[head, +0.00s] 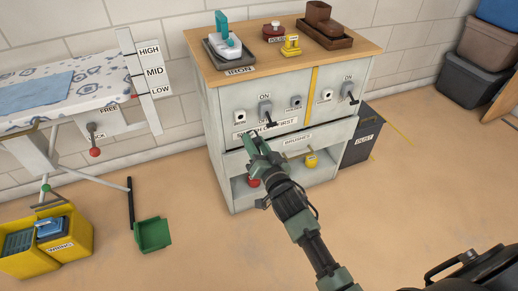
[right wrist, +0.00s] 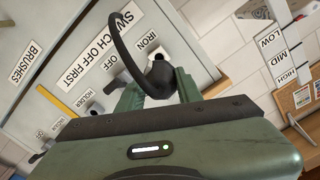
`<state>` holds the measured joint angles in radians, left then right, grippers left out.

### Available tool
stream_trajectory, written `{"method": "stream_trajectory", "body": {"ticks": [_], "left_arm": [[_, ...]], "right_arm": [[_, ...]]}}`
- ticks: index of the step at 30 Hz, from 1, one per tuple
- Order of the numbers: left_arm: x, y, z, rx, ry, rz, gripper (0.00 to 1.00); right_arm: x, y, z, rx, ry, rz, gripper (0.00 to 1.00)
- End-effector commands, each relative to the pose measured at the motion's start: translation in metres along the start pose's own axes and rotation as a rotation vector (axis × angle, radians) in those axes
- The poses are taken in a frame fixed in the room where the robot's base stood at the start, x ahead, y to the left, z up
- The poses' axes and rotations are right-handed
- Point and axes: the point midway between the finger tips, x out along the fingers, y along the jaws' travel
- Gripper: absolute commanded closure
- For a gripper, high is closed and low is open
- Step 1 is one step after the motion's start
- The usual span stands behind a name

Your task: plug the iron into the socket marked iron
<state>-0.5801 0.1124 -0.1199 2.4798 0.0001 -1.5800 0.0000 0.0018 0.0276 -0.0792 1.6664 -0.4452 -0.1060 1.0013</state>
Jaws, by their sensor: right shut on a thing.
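The iron (head: 224,44), white with a teal handle, stands on a dark tray on the wooden cabinet top, above an IRON label. The cabinet's front panel has a pale socket (head: 212,117) at left, beside a black-handled ON switch (head: 265,108). My right gripper (head: 258,147) is in front of the panel, low and right of that socket. In the right wrist view it is shut on a black plug (right wrist: 160,80) with a looping black cable (right wrist: 117,45). The IRON label (right wrist: 148,39) shows just behind the plug, which partly hides the socket there. My left gripper is out of view.
A second switch (head: 349,91) is at right. A DUST bin (head: 360,135) stands right of the cabinet. An ironing board (head: 70,90) and yellow bins (head: 30,262) are left.

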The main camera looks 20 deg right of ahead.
Motion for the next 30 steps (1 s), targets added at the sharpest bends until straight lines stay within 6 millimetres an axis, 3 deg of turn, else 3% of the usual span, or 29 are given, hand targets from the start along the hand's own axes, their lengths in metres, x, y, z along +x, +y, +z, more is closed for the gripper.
{"method": "stream_trajectory", "body": {"ticks": [17,30], "left_arm": [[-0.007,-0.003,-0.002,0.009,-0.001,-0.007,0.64],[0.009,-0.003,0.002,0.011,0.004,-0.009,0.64]], "right_arm": [[0.006,0.001,-0.001,-0.004,0.000,0.000,1.00],[0.047,0.003,0.002,-0.006,0.001,-0.001,1.00]]}}
